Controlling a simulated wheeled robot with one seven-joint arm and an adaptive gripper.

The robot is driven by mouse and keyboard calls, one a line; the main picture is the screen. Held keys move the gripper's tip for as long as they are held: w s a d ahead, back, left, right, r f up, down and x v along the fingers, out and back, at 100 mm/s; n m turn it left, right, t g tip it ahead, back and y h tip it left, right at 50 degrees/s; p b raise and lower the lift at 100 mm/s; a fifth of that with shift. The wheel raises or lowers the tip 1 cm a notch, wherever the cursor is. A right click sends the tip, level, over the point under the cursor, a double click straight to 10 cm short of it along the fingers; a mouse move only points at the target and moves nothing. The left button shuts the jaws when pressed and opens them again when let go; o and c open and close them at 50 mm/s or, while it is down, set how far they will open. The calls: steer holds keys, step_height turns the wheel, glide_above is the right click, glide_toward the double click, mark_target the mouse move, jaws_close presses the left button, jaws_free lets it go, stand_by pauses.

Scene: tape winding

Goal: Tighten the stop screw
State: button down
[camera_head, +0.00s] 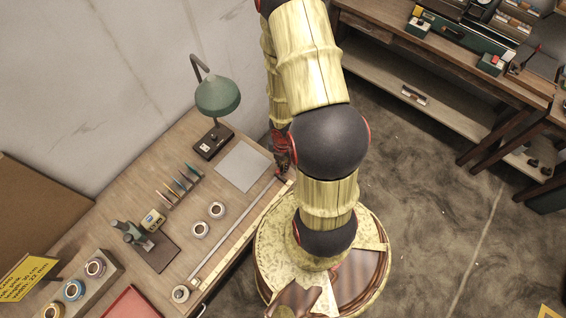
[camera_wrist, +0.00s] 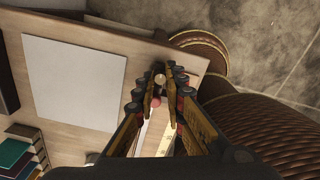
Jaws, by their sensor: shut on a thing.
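In the wrist view my gripper (camera_wrist: 165,88) is shut, its two fingers around a small brass round knob, which I take to be the stop screw (camera_wrist: 160,79). A small red round part (camera_wrist: 155,102) shows just below it between the fingers. The screw sits at the near end of a long measuring rail (camera_wrist: 198,135) on the wooden table. In the head view my gripper (camera_head: 281,158) is dark and reaches down at the right end of the rail (camera_head: 230,248); my arm partly covers it, and the screw cannot be made out there.
A grey sheet (camera_head: 243,167) lies beside the rail. A green lamp (camera_head: 217,97) stands behind it. Two tape rolls (camera_head: 200,229), a tool rack (camera_head: 180,184) and a small device on a dark mat (camera_head: 157,250) are farther left. A workbench (camera_head: 450,70) stands at the upper right.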

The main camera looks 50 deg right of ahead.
steer(key=n, duration=0.4)
steer(key=shift+p, duration=0.4)
steer(key=c, duration=1.8)
jaws_free()
